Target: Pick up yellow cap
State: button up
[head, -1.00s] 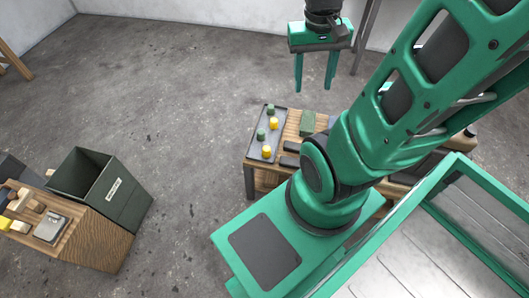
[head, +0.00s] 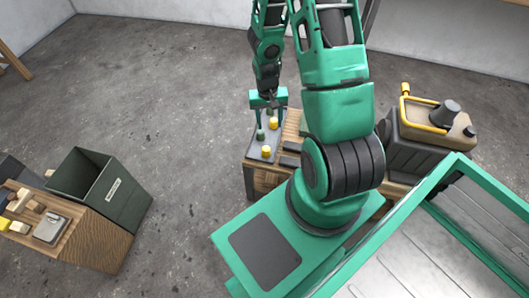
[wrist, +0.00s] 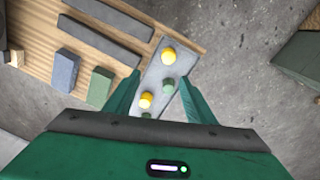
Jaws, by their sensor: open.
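A narrow grey tray (head: 255,152) lies on the left end of the low wooden table and holds yellow and green caps. One yellow cap (head: 266,151) stands near the tray's front end; it also shows in the wrist view (wrist: 168,55). A second yellow cap (head: 273,124) stands farther back, and it shows closer to my gripper in the wrist view (wrist: 146,100). A green cap (wrist: 168,86) stands between them; another is partly hidden at the wrist view's lower edge. My gripper (wrist: 160,78) is open and empty over the tray, its fingers on either side of it.
The table (wrist: 40,30) also bears dark bars (wrist: 100,42), a blue-grey block (wrist: 66,70) and a green block (wrist: 100,86). A machine with a yellow handle (head: 425,120) sits at its right. A dark green bin (head: 115,195) stands left, with open floor between.

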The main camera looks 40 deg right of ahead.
send_near(266, 149)
jog(key=shift+y, duration=0.3)
jog(key=shift+f, duration=2.1)
jog(key=shift+d+f, duration=0.2)
jog(key=shift+f, duration=1.1)
jog(key=shift+d+f, duration=0.25)
jog(key=shift+f, duration=1.05)
jog(key=shift+c, duration=0.6)
jog(key=shift+s, duration=0.1)
jog(key=c, duration=1)
